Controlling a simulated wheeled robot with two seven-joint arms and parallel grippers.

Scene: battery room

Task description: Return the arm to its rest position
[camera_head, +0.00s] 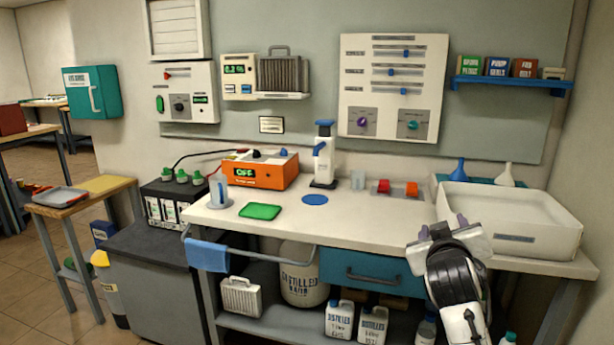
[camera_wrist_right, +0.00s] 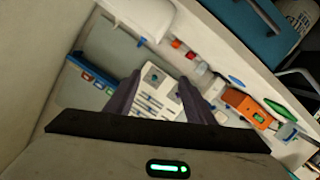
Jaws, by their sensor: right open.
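My right arm comes in from the lower right of the head view. Its gripper (camera_head: 443,226) is in front of the right part of the workbench (camera_head: 395,235), near the white tray. In the right wrist view, the two dark fingers of the right gripper (camera_wrist_right: 157,98) stand apart with nothing between them. Past them the wall panel with sliders (camera_wrist_right: 155,95) shows, some way off. My left arm and gripper are not in view.
The white tray (camera_head: 508,222) stands at the bench's right end, close to my gripper. A blue drawer (camera_head: 365,271) is below. An orange charger (camera_head: 260,171), a green pad (camera_head: 260,211), a blue disc (camera_head: 315,199) and a blue-topped stand (camera_head: 324,155) are on the bench.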

